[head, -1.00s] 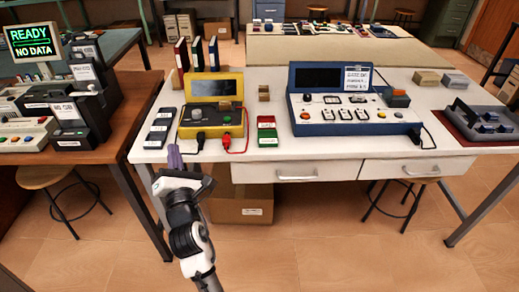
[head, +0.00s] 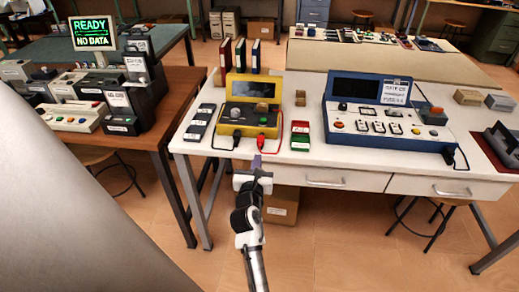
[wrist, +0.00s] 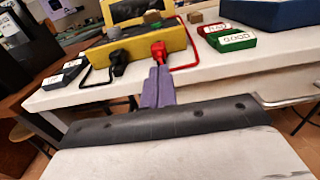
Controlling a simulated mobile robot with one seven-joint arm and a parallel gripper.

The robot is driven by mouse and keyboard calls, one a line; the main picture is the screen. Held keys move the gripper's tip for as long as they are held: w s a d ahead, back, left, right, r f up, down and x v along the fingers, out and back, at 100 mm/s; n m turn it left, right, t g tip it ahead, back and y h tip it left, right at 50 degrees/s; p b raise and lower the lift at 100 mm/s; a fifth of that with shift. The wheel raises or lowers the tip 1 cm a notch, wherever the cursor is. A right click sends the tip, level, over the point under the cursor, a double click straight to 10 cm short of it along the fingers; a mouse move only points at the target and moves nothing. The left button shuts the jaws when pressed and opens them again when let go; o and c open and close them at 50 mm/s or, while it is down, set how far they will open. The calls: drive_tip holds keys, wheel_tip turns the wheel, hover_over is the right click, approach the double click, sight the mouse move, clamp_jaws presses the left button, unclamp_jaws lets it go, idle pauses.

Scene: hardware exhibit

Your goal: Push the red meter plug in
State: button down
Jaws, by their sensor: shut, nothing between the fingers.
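The yellow meter (head: 252,105) stands near the front edge of the white table, and it also shows in the wrist view (wrist: 138,42). The red plug (head: 261,147) is at the meter's front right, with a red lead; in the wrist view the red plug (wrist: 158,50) shows just beyond my fingertips. A black plug (wrist: 118,62) with a black lead sits to its left. My gripper (head: 257,160) is shut and empty, its purple fingers (wrist: 157,86) pointing at the red plug from the front. I cannot tell whether the fingertips touch it.
Red and green labelled blocks (head: 300,135) lie right of the meter. Dark labelled blocks (head: 200,123) lie to its left. A blue console (head: 385,112) stands farther right. The white table's front edge (head: 340,168) runs just beyond my wrist.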

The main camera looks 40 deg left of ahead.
sight(260, 144)
drive_tip(key=shift+x, duration=2.7)
drive_tip(key=shift+p, duration=0.3)
